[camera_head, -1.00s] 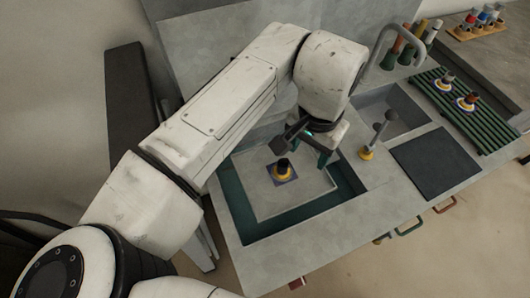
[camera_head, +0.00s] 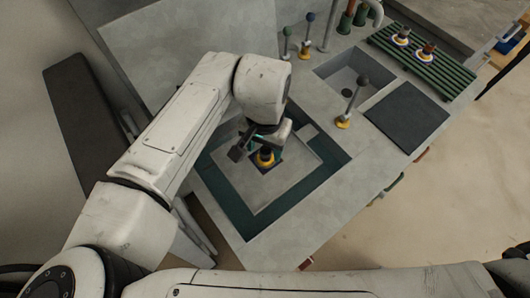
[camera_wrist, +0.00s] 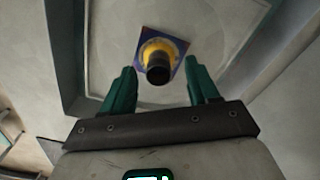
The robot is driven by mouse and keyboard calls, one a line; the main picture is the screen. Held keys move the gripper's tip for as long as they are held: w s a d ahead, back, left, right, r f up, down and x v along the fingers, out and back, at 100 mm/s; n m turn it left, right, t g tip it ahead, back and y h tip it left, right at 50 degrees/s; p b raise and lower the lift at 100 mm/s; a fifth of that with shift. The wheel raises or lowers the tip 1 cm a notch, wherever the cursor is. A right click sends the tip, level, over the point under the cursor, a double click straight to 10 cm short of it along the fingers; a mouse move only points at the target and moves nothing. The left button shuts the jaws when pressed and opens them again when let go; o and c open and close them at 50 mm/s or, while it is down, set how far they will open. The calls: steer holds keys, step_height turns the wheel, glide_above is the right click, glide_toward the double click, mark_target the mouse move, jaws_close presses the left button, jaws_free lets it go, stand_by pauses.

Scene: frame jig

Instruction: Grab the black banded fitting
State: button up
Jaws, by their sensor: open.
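The black fitting (camera_head: 265,157) stands upright with a yellow collar at its base, in the grey recessed tray. In the wrist view the fitting (camera_wrist: 158,68) shows its dark round end, on a blue square patch (camera_wrist: 180,47). My gripper (camera_head: 257,143) is close to it; the arm and jaws partly cover it in the head view. In the wrist view my gripper (camera_wrist: 162,70) has its two teal fingers apart, one to each side of the fitting, with clear gaps. I cannot tell how far the fitting reaches between the fingers.
The tray (camera_head: 285,190) sits in a teal-lined recess with raised walls. To the right are a lever with a yellow base (camera_head: 343,121), a sink (camera_head: 350,80) and a dark mat (camera_head: 407,117). Two other fittings stand on a green slatted rack (camera_head: 445,72). The front right worktop is clear.

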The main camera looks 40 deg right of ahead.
steer(key=shift+f, duration=1.4)
steer(key=shift+c, duration=0.2)
jaws_close()
